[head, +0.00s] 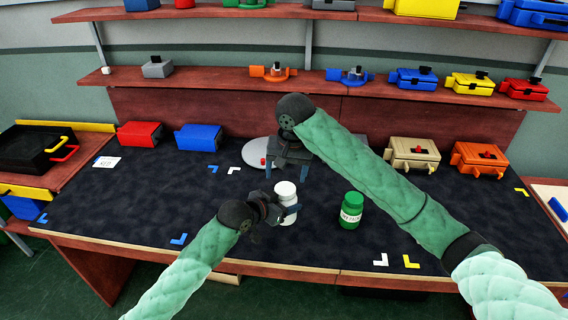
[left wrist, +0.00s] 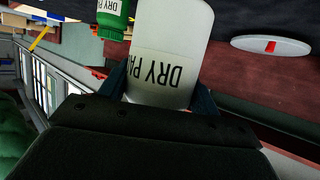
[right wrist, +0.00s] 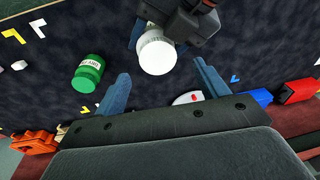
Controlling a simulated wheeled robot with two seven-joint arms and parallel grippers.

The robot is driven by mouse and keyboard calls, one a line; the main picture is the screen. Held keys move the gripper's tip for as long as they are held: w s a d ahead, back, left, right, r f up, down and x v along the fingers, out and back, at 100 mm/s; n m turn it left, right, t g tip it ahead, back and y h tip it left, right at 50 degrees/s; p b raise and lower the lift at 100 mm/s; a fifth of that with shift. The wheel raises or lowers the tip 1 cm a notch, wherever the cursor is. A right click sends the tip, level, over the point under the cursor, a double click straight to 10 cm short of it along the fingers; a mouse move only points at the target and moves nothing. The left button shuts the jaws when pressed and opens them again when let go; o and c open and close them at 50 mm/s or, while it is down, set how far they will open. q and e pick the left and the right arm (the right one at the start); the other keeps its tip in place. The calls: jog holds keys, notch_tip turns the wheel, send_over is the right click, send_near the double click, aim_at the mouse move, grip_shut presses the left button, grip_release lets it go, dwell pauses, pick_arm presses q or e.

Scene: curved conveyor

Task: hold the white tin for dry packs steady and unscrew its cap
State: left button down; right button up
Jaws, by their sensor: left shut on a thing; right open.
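The white tin for dry packs (head: 286,203) stands upright on the dark mat, its "DRY PA..." label showing in the left wrist view (left wrist: 170,60). My left gripper (head: 281,212) is shut around the body of the tin from the left. My right gripper (head: 289,182) is open above and behind the tin, pointing down. In the right wrist view the white cap (right wrist: 157,55) lies ahead of the open fingers (right wrist: 160,85), with nothing between them. The cap looks seated on the tin.
A green tin (head: 351,210) with a similar label stands to the right. A round grey disc (head: 256,152) with a small red piece lies behind. Red (head: 140,135) and blue (head: 199,138) boxes stand at the back left, beige (head: 412,154) and orange (head: 479,159) cases at the back right.

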aim_at(284, 188)
jog(key=shift+w+a+r+m+g+h, duration=0.3)
jog(key=shift+w+a+r+g+h, duration=0.1)
jog(key=shift+w+r+g+h, duration=0.35)
jog(key=shift+s+f, duration=0.1)
jog(key=shift+f, duration=3.8)
jog(key=c, duration=1)
jog(key=o, duration=1.1)
